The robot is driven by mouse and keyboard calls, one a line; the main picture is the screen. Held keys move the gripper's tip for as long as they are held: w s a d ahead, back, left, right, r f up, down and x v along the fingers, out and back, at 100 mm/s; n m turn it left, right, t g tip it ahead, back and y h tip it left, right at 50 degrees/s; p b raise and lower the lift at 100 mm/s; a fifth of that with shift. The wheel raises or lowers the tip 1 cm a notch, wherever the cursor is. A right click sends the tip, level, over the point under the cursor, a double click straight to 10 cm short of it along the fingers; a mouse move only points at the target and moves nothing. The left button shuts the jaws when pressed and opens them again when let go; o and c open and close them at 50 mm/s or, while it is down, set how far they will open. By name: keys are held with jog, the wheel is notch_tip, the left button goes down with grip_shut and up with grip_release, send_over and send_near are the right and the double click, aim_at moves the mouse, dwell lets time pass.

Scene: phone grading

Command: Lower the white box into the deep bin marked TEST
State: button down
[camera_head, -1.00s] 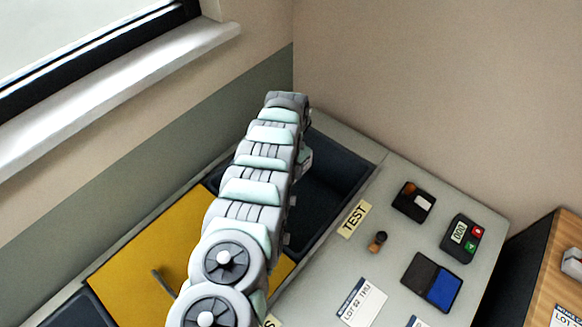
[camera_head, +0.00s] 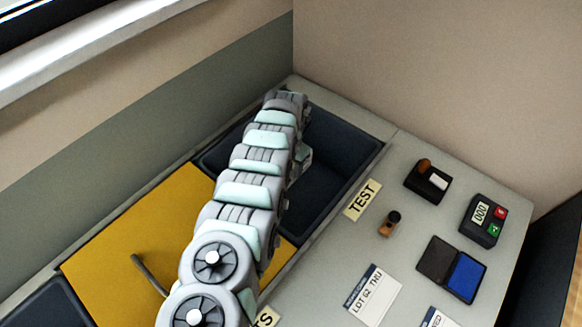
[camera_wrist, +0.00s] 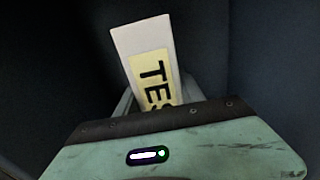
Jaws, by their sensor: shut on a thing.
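The white box (camera_wrist: 145,42) stands out from my gripper (camera_wrist: 130,103) in the wrist view, with a yellow label reading "TES" on its face; the rest is hidden by the gripper body. My gripper is shut on the box. Dark walls surround the box in the wrist view. In the head view my arm reaches over the deep dark bin (camera_head: 335,165), beside the yellow TEST label (camera_head: 362,200) on the bench. The arm hides part of the bin, and the box cannot be made out there. I cannot tell how far the box is from the bin floor.
A yellow panel with a handle (camera_head: 115,240) covers the area left of the bin. On the grey bench at right are a stamp holder (camera_head: 428,181), a small counter (camera_head: 483,220), an ink pad (camera_head: 451,270), a wooden stamp (camera_head: 389,224) and lot cards (camera_head: 373,296).

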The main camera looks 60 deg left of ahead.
notch_tip(320, 180, down, 13)
jog(key=b, duration=1.1)
jog(key=shift+b, duration=0.3)
jog(key=c, duration=0.6)
grip_release()
jog(key=shift+c, duration=0.2)
notch_tip(320, 180, up, 11)
jog(key=p, duration=1)
